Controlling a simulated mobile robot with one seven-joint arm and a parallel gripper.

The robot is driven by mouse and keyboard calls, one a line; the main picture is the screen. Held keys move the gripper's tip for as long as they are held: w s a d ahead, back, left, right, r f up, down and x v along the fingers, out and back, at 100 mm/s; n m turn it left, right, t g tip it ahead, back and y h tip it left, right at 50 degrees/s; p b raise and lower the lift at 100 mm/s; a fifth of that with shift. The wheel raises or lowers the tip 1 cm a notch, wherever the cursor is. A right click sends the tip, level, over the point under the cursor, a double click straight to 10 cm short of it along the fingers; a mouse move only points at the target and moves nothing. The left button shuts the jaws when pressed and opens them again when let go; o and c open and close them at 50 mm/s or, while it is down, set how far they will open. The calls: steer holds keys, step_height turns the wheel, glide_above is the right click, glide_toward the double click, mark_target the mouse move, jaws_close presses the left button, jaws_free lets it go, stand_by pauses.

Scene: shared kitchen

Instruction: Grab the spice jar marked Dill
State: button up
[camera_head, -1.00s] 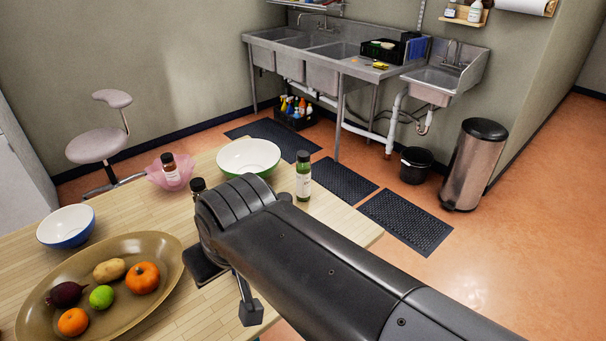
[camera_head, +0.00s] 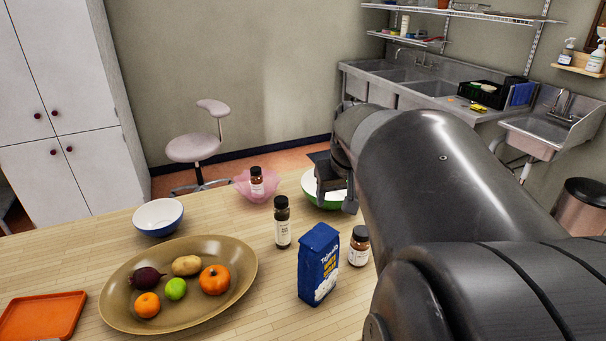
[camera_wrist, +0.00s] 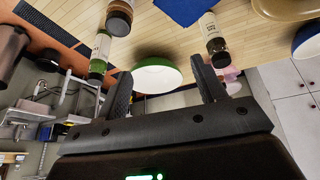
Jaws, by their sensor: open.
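No label is readable as Dill. In the head view, a dark-capped jar (camera_head: 257,181) sits in a pink bowl (camera_head: 243,190). A tall dark bottle (camera_head: 282,226) and a short brown jar (camera_head: 359,247) stand upright on the table. The wrist view shows a green bottle (camera_wrist: 101,52), the short jar (camera_wrist: 120,18) and the dark bottle (camera_wrist: 214,40); my arm hides the green bottle in the head view. My gripper (camera_head: 337,195) is open and empty, above the green bowl (camera_head: 315,202) at the table's far side. Its fingers (camera_wrist: 161,68) show apart in the wrist view.
A blue bag (camera_head: 319,265) stands between dark bottle and short jar. A brown platter (camera_head: 240,282) of produce, a blue-white bowl (camera_head: 158,217) and an orange tray (camera_head: 40,318) lie to the left. A stool (camera_head: 195,148) and sinks stand beyond the table. The table's front middle is clear.

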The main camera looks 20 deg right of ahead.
steer(key=w+d+f+m, duration=0.1)
steer(key=w+d+f, duration=0.1)
steer(key=d, duration=0.7)
steer(key=w+d+f+m, duration=0.1)
steer(key=w+d, duration=0.1)
steer(key=d, duration=0.8)
steer(key=x, duration=1.1)
steer(key=shift+s, duration=0.35)
steer(key=c, duration=1.2)
